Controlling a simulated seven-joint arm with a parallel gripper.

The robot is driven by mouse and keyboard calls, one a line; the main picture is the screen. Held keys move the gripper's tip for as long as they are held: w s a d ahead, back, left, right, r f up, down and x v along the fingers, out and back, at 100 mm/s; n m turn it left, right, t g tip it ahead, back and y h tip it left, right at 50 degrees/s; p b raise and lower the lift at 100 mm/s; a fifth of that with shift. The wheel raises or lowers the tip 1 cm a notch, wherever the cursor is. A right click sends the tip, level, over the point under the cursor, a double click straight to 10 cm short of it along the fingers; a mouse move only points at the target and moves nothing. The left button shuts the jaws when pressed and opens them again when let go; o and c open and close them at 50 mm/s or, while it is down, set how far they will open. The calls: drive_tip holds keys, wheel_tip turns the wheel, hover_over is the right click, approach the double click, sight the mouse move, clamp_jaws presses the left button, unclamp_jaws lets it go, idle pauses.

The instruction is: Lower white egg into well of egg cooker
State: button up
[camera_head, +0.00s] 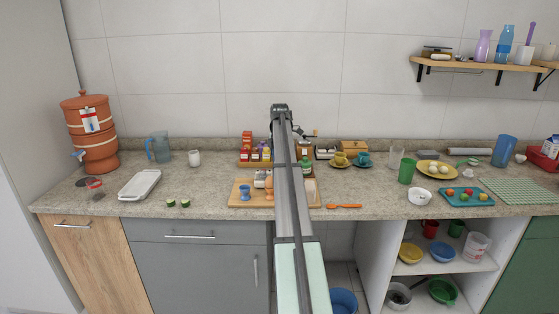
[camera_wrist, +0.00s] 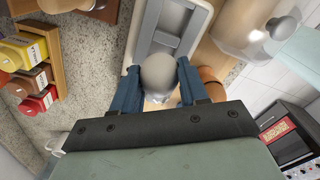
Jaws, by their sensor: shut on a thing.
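In the wrist view, my gripper (camera_wrist: 158,68) has its two blue fingers closed on the sides of the white egg (camera_wrist: 158,72). The egg looks pale grey and smooth. Just past it lies a pale grey, box-like thing with a raised rim (camera_wrist: 200,22) and a recessed middle, which may be the egg cooker. I cannot tell the gap between egg and well, and the wells are not clear. A small grey-white thing (camera_head: 260,179) on the wooden board shows left of my arm in the head view. My arm hides the gripper and egg there.
A translucent dome with a knob (camera_wrist: 250,25) and an orange-brown rounded thing (camera_wrist: 213,78) lie right of the fingers. Spice boxes (camera_wrist: 24,52) stand left. On the board (camera_head: 240,203) are a blue egg cup (camera_head: 245,192) and a brown egg (camera_head: 269,190).

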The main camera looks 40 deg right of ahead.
drive_tip(key=shift+f, duration=1.35)
idle(0.9)
drive_tip(key=o, duration=1.1)
drive_tip(key=shift+o, duration=0.2)
drive_tip(key=shift+r, duration=0.1)
wheel_tip(320, 180, up, 14)
drive_tip(key=shift+f, duration=0.15)
